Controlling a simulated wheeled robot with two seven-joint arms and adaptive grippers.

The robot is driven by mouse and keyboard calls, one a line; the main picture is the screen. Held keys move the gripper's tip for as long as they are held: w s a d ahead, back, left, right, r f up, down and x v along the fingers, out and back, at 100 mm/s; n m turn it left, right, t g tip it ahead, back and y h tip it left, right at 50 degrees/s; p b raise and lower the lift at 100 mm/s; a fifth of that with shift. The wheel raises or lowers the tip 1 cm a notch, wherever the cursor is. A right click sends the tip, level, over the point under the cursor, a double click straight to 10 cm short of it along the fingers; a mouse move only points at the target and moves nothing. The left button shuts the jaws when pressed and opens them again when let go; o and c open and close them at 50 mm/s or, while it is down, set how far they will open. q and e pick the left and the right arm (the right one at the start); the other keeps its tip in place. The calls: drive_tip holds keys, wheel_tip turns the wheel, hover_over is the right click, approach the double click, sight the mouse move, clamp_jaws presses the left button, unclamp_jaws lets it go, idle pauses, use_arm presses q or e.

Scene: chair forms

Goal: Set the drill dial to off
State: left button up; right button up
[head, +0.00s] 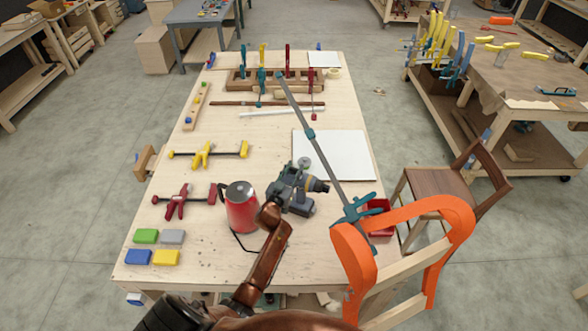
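A cordless drill (316,184) in dark grey with a yellowish band lies on the wooden workbench (225,262), its dark chuck end pointing right. Its dial is too small to make out. My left arm reaches up from the bottom edge, and my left gripper (287,188), dark grey, is right at the drill's left part and overlaps it in the picture. Gripper and drill blend together, so I cannot tell whether the fingers touch it or how far apart they are. My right gripper is not in view.
A red canister (241,209) stands close left of my arm. A long bar clamp (321,155) slants past the drill's right side to an orange-padded chair form (358,262). White paper (345,155) lies behind. Clamps and coloured blocks (166,257) are left; the front middle is clear.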

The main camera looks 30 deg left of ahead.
use_arm(q)
drive_tip(key=o, duration=0.4)
drive_tip(key=shift+c, duration=0.2)
drive_tip(key=shift+s, duration=0.1)
drive_tip(key=s+d, duration=0.2)
drive_tip(key=s, duration=0.9)
drive_tip(key=shift+s, duration=0.35)
